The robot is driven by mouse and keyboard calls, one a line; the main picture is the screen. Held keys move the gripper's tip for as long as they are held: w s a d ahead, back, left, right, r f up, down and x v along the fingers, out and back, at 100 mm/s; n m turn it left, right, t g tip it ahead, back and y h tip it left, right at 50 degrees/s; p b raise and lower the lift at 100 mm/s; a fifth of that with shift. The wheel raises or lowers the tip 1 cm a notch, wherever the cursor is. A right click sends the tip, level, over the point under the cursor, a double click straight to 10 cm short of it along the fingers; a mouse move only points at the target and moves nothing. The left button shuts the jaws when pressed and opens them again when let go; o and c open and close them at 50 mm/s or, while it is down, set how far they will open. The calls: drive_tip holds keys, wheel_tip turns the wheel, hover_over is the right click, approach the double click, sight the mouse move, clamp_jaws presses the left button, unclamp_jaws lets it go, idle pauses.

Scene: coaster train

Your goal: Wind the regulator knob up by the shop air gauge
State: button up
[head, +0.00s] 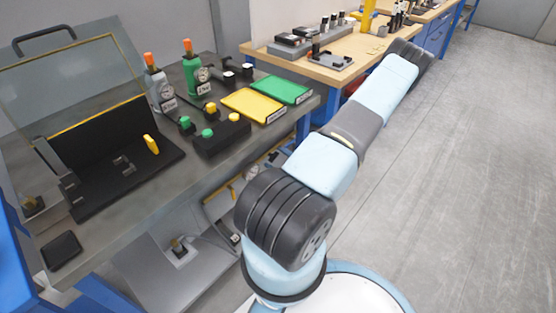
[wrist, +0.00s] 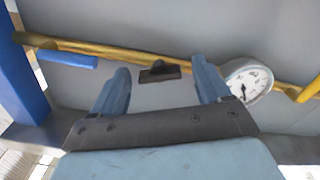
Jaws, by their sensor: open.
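The shop air gauge (wrist: 243,84) is a round white dial with a dark needle, at the right in the wrist view, just right of my right fingertip. My gripper (wrist: 160,66) is open, with its two blue-grey fingers apart and nothing held. A small dark piece (wrist: 159,72) shows beyond and between the fingertips, below the yellow pipe. I cannot tell whether it is the regulator knob or a plate. No other knob is clear. In the head view my arm reaches to the upper right and the gripper is hidden.
A yellow pipe (wrist: 130,53) crosses the grey wall, with a blue handle (wrist: 68,59) at left and a yellow handle (wrist: 309,90) at right. A blue post (wrist: 22,75) stands at far left. The head view shows benches at left and open floor (head: 450,190) at right.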

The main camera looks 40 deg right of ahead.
drive_tip(key=s+d, duration=0.1)
drive_tip(key=s, duration=1.2)
drive_tip(key=shift+s, duration=0.4)
